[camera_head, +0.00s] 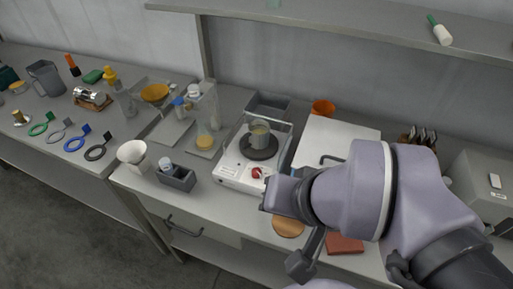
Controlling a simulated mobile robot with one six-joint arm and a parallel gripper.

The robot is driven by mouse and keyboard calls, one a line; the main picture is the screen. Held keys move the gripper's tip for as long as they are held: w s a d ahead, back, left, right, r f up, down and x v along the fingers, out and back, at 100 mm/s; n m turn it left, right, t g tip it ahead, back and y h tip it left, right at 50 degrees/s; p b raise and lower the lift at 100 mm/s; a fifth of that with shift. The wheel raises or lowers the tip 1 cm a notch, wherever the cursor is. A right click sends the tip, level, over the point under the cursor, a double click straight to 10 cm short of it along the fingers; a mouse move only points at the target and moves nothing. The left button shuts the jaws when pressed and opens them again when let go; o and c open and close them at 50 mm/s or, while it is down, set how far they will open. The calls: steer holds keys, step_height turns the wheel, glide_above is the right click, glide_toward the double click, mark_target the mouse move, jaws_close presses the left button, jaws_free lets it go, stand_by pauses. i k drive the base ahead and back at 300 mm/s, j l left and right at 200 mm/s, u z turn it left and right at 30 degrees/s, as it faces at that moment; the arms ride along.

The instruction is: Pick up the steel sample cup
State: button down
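A small grey cup-like vessel (260,132) stands upright on the dark round plate of a white stirrer (238,173) in the middle of the bench. It looks metallic, but I cannot tell for sure that it is the steel sample cup. My arm reaches in from the lower right. The dark end that I take for my gripper (303,263) hangs near the bench's front edge, to the lower right of the stirrer and apart from the vessel. Its fingers are not clear, so I cannot tell whether it is open or shut.
A clear guard (285,146) stands around the stirrer plate. A grey block with a bottle (176,177), a white funnel (132,153) and a flask (205,138) are to the left. A wooden disc (288,227) and a red-brown pad (344,243) lie near my arm. A shelf (340,25) runs above.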

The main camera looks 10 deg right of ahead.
mark_target(254, 138)
steer(key=i+j+z, duration=0.25)
steer(key=j+z, duration=0.25)
steer(key=j, duration=0.2)
steer(key=j+z, duration=0.25)
steer(key=i+j, duration=0.05)
steer(key=j, duration=0.1)
